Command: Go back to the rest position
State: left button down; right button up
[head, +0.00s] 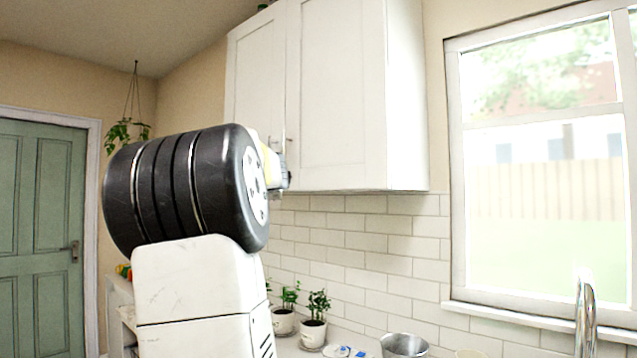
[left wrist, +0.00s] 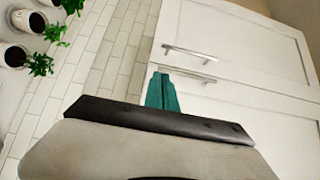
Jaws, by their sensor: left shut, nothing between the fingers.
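My left arm (head: 185,190) rises through the middle of the head view, its large black joint in front of the white wall cabinet (head: 335,95). Little of my left gripper shows there; the joint hides most of that end. In the left wrist view the teal fingers of my left gripper (left wrist: 163,92) are shut together with nothing between them. They point toward the white cabinet doors, which carry two metal handles (left wrist: 188,54). The fingertips appear just below the handles in that picture; I cannot tell the gap. The cabinet doors look closed. My right gripper is in neither view.
Potted plants (head: 313,322) and a metal pot (head: 404,345) stand on the counter below the cabinet. A faucet (head: 586,315) stands before the window (head: 545,165) at right. A green door (head: 40,230) is at left. A hanging plant (head: 125,132) is beyond my arm.

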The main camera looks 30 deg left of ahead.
pick_arm(q)
jog(key=s+d+f+n+g+h, duration=0.3)
jog(key=s+d+f, duration=0.5)
jog(key=d+f, duration=0.3)
jog(key=s+d+f+n+g+h, duration=0.2)
jog(key=s+d+f+h, duration=0.3)
jog(key=s+d+f, duration=0.4)
jog(key=s+d+f+n+g+h, duration=0.3)
jog(key=s+d+f, duration=0.6)
jog(key=d+f, duration=0.6)
jog(key=d+n+h, duration=0.1)
jog(key=d+n, duration=0.1)
jog(key=d, duration=0.3)
jog(key=shift+s+d+f+g+h, duration=0.2)
jog(key=shift+s+d+g+h, duration=0.05)
jog(key=shift+d+g+h, duration=0.05)
jog(key=shift+a, duration=0.15)
